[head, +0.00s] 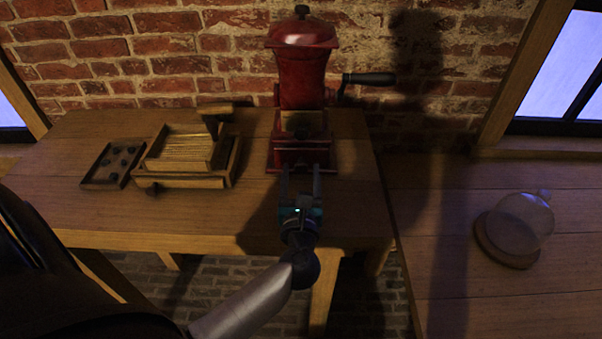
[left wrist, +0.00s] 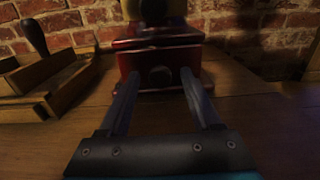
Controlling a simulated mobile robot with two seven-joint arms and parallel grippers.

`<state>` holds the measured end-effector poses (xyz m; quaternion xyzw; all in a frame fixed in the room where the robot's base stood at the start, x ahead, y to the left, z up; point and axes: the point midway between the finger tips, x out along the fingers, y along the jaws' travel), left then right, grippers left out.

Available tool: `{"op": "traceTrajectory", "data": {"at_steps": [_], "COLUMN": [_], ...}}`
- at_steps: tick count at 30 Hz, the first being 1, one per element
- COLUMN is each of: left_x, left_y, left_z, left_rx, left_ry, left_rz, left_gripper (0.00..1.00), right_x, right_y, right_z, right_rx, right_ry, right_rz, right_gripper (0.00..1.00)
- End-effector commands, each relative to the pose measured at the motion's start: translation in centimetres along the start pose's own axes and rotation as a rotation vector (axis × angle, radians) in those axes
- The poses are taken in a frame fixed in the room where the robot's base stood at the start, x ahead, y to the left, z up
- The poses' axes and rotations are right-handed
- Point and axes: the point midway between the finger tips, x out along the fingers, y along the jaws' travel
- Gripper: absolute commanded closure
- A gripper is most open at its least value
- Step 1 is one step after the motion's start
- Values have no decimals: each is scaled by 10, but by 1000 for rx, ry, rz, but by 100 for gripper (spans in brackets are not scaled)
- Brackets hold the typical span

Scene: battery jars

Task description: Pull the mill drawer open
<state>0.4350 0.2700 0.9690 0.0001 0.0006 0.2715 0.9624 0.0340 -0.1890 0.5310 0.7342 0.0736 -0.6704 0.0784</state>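The red mill (head: 302,80) stands against the brick wall at the back of the wooden table, with a crank handle out to its right. Its base holds the drawer (head: 300,157), which looks closed. In the left wrist view the drawer front shows a round dark knob (left wrist: 160,76). My left gripper (head: 300,172) is in front of the drawer, pointing at it. Its two fingers are apart, one to each side of the knob in the left wrist view (left wrist: 158,82). I cannot tell whether they touch anything. My right gripper is not in view.
Left of the mill stand a wooden box with a ribbed top (head: 185,150) and a small tray with several dark pieces (head: 110,168). A glass dome on a round wooden board (head: 508,250) is on the right-hand table. The tabletop before the mill is otherwise clear.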

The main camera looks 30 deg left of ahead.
Motion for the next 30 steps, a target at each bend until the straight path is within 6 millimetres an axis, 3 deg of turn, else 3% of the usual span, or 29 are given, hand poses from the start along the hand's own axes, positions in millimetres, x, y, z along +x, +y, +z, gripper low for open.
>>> {"op": "traceTrajectory", "data": {"at_steps": [2, 17, 30], "left_x": [0, -1, -1], "left_y": [0, 0, 0], "left_z": [0, 0, 0], "left_rx": [0, 0, 0], "left_ry": [0, 0, 0], "left_rz": [0, 0, 0], "left_gripper": [43, 99, 100], "right_x": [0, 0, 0], "right_y": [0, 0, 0], "right_z": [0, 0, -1], "right_rx": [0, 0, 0], "right_ry": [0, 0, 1], "right_rz": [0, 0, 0], "right_gripper": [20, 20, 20]}}
